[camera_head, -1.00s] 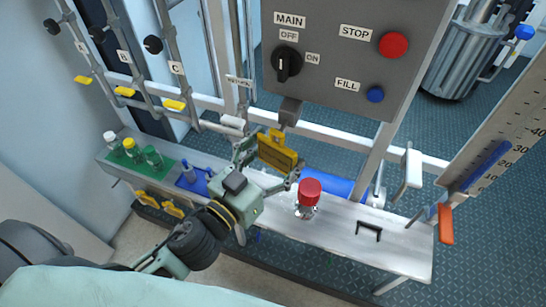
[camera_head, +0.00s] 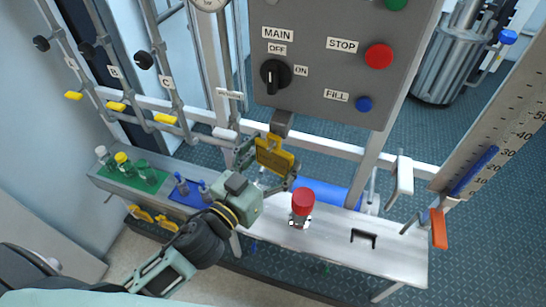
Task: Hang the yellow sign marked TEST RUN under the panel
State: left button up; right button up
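The yellow sign (camera_head: 274,156) is at my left gripper (camera_head: 266,165), between its two fingers, just below the panel. Its lettering is too small to read. The grey panel (camera_head: 325,65) carries the MAIN switch, the STOP and FILL buttons and a green button at its top edge. A small grey bracket (camera_head: 282,123) sticks out under the panel's lower left edge. The sign's top is close to this bracket; I cannot tell whether they touch. My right gripper is not in view.
The bench (camera_head: 375,252) below holds a red-capped bottle (camera_head: 302,205), a black handle (camera_head: 363,238), a blue mat (camera_head: 187,191) and a green mat (camera_head: 144,178) with bottles. An orange-handled lever (camera_head: 438,228) stands at right. More yellow tags (camera_head: 140,214) hang at the bench's front left.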

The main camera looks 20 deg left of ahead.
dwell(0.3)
pick_arm(q)
jog(key=o, duration=1.3)
jog(key=shift+s+a+f, duration=0.1)
jog(key=shift+s+a, duration=0.1)
jog(key=shift+s, duration=0.4)
jog(key=v, duration=1)
jog(key=shift+s+a, duration=0.15)
jog(key=shift+s, duration=0.2)
